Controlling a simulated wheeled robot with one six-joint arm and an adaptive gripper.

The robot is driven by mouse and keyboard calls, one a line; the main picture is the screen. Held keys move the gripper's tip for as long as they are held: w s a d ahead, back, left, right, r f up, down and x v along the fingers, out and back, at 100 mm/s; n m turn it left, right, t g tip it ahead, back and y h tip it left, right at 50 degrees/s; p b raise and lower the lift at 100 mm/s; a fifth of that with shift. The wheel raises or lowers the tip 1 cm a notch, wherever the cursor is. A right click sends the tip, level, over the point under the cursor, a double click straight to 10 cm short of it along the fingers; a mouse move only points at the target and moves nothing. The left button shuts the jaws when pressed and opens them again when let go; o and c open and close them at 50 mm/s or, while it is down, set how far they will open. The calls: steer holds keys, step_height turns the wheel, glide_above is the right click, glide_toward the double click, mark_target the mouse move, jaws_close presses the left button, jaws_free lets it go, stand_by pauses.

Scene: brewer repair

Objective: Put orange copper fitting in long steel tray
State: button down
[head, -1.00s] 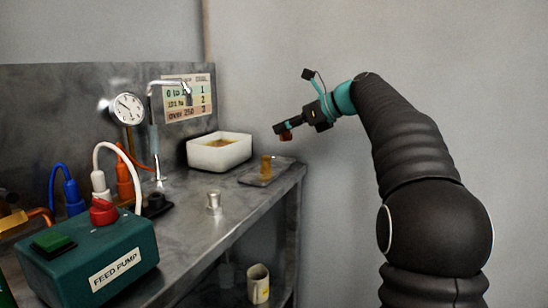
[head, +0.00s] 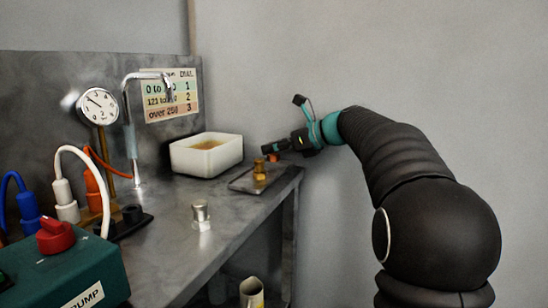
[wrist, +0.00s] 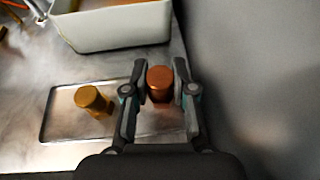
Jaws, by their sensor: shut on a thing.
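My gripper (wrist: 160,90) is shut on the orange copper fitting (wrist: 160,80), which sits between the two fingers in the wrist view. In the head view my gripper (head: 270,147) is above the far right end of the bench, with the fitting (head: 273,157) just below the fingertips. The long steel tray (wrist: 62,137) is a shallow flat tray, and it also shows in the head view (head: 240,185). The fitting appears over the tray's right part; its exact height above it is unclear. A brass fitting (wrist: 92,99) stands in the tray's left part.
A white bin (head: 208,160) with brownish contents stands behind the tray. A small silver cylinder (head: 200,213) stands on the bench. A tap, a gauge (head: 98,105), cables and a teal feed pump box (head: 70,265) are at left. The bench ends just right of the tray.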

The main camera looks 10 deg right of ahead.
step_height(320, 180, down, 2)
steer(key=c, duration=0.9)
jaws_free()
steer(key=shift+c, duration=0.2)
steer(key=v, duration=1.2)
steer(key=s+a+f+n+h, duration=0.1)
steer(key=s+a+f+n, duration=0.1)
steer(key=s+a+f+n+g, duration=0.1)
steer(key=s+a+n, duration=0.1)
steer(key=s, duration=0.1)
steer(key=s+a+f+n+g+h, duration=0.1)
steer(key=s+a+f+n, duration=0.1)
steer(key=s+a, duration=0.1)
steer(key=shift+s+f+h, duration=0.1)
steer(key=shift+f+h, duration=0.2)
steer(key=shift+f, duration=0.05)
steer(key=s+f+n+h, duration=0.3)
steer(key=s+f+n, duration=0.7)
steer(key=s, duration=0.2)
steer(key=s+a+f+n+g+h, duration=0.1)
steer(key=s+f+n+h, duration=0.3)
steer(key=s+f+n, duration=0.6)
steer(key=s, duration=0.3)
steer(key=shift+a+h, duration=0.2)
steer(key=shift+h, duration=0.1)
